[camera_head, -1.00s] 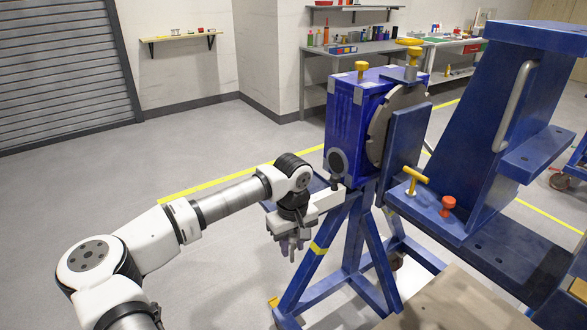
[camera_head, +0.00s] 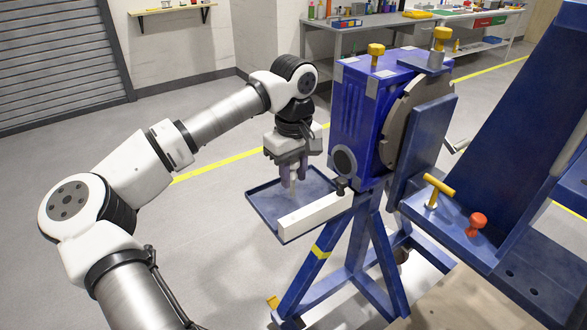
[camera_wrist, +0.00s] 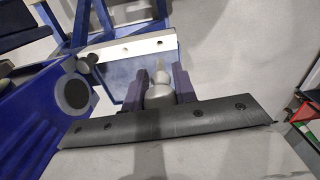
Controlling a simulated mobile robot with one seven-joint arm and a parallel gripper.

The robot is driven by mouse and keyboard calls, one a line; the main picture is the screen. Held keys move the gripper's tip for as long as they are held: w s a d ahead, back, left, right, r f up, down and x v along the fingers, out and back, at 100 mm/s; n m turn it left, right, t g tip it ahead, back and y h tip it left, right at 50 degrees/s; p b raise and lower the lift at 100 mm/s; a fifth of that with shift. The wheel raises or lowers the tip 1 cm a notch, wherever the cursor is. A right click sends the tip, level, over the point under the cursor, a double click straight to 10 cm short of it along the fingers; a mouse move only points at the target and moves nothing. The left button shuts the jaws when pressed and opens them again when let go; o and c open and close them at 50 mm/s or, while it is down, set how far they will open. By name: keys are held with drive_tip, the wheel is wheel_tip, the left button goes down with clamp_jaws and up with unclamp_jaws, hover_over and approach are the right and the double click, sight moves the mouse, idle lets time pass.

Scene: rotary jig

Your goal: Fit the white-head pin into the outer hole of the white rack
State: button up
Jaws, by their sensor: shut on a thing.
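The white rack (camera_head: 315,217) is a pale bar along the near edge of a small blue tray. In the wrist view the rack (camera_wrist: 140,46) shows dark holes along its top. A black-headed pin (camera_head: 341,187) stands at its end near the blue machine. My gripper (camera_head: 293,180) points down above the tray, behind the rack's outer part in the head view. It is shut on the white-head pin (camera_wrist: 159,92), whose pale head is between the fingers in the wrist view. The pin is clear of the rack, and its tip is small and hard to make out.
The blue machine (camera_head: 360,120) with its round plate stands right of my gripper. The blue tray (camera_head: 262,196) lies below it. Yellow knobs (camera_head: 375,52), a yellow T-handle (camera_head: 438,190) and a red knob (camera_head: 476,222) are on the blue fixtures. Open floor lies left.

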sight(294, 193)
drive_tip(key=shift+s+f, duration=0.1)
drive_tip(key=shift+f, duration=0.05)
drive_tip(key=shift+f+b, duration=0.2)
drive_tip(key=shift+b, duration=0.15)
drive_tip(key=shift+f+b, duration=1.9)
drive_tip(key=shift+f, duration=0.7)
drive_tip(key=shift+f+b, duration=2.25)
drive_tip(key=shift+f, duration=0.5)
drive_tip(key=o, duration=1)
drive_tip(key=shift+o, duration=0.2)
wheel_tip(294, 193, up, 14)
drive_tip(key=shift+d+r, duration=0.1)
